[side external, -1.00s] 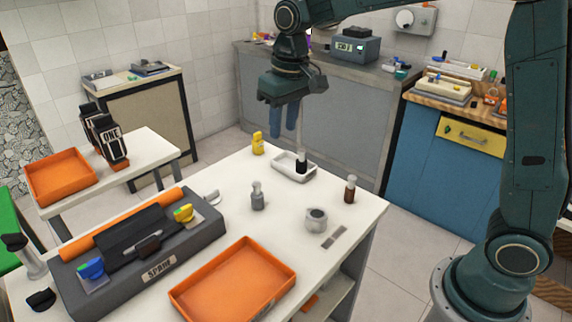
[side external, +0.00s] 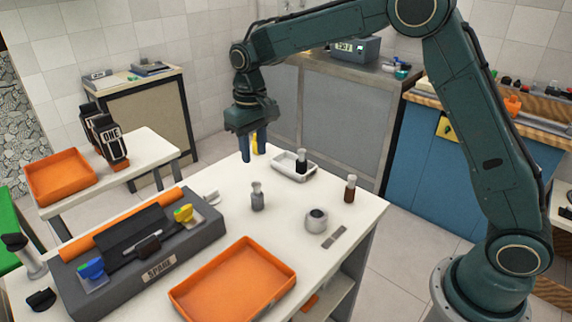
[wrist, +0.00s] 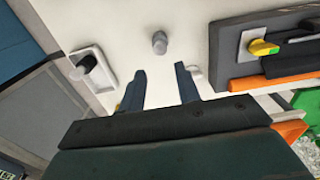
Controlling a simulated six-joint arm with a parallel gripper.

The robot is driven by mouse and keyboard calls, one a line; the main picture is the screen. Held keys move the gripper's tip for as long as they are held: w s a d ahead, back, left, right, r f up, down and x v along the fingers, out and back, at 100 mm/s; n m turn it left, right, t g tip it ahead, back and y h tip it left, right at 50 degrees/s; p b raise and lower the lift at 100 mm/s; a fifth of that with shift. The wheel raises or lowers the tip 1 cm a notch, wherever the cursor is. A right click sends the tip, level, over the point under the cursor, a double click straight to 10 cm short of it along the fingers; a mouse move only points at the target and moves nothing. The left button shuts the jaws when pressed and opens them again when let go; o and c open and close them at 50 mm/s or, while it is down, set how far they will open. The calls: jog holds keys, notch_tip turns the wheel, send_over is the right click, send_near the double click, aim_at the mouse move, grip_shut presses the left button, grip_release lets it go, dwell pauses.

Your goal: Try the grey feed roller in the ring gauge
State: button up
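The grey feed roller (side external: 257,197) stands upright on the white table, and its top shows in the wrist view (wrist: 159,42). The ring gauge (side external: 316,220), a thick grey ring with a dark round hole, sits to its right and shows nothing in its hole. It is not in the wrist view. My gripper (side external: 254,156) hangs above the table, behind and above the grey roller in the side view. Its blue fingers are apart and empty, as the wrist view shows (wrist: 160,70).
A white tray (side external: 281,170) holds a black-bodied roller (side external: 302,164). A brown roller (side external: 350,190) stands to the right. A yellow roller (side external: 255,146) is partly hidden behind my fingers. An orange tray (side external: 213,309) and a dark grey unit (side external: 210,232) lie in front and left.

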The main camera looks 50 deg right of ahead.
aim_at(256, 183)
jog(key=shift+f, duration=4.75)
jog(key=shift+c, duration=0.3)
jog(key=c, duration=0.6)
jog(key=shift+r, duration=3.5)
jog(key=shift+c, duration=0.2)
